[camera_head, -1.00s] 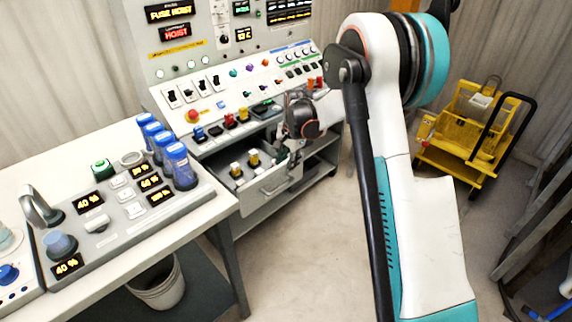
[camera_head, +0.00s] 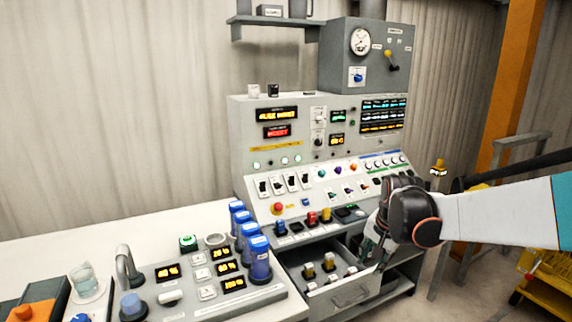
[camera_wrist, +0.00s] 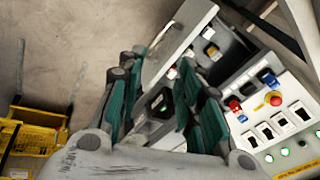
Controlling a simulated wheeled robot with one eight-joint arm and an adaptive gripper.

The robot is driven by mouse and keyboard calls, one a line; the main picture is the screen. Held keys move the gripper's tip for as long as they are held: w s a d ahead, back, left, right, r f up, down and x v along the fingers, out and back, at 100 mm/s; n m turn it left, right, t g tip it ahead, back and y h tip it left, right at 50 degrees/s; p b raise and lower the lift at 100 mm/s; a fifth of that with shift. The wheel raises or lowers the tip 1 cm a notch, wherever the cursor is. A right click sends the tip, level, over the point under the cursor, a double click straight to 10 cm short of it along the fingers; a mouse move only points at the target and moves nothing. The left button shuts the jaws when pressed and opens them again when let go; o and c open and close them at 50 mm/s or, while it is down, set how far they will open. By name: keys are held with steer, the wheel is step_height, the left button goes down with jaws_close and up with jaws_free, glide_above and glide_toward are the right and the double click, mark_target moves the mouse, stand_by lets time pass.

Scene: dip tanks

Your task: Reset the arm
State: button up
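My arm enters from the right edge of the head view and reaches left toward the grey control console (camera_head: 240,150). My gripper (camera_head: 371,248) is at the right end of the console's open drawer (camera_head: 352,296), below the sloped switch panel. I cannot tell there whether it touches the drawer. In the wrist view my gripper (camera_wrist: 163,62) shows teal-padded fingers spread apart, with nothing held between them. The drawer (camera_wrist: 172,42) and a black part lie behind the fingers. The sloped panel's red button (camera_wrist: 274,98) and black switches are to the right.
A white bench (camera_head: 50,250) at left carries a control box with blue-capped cylinders (camera_head: 259,262), a tap and a beaker (camera_head: 86,281). A yellow cart (camera_head: 550,280) stands at right near an orange post (camera_head: 508,85). Bare floor lies right of the drawer.

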steer(key=s+a+r+n+t, duration=0.2)
steer(key=s+r+n, duration=0.35)
steer(key=s, duration=0.85)
steer(key=s+a+n+t, duration=0.1)
steer(key=s+n, duration=0.2)
steer(key=s, duration=1)
steer(key=shift+s+f+t+h, duration=0.2)
steer(key=shift+f+t+h, duration=0.1)
steer(key=shift+w, duration=0.1)
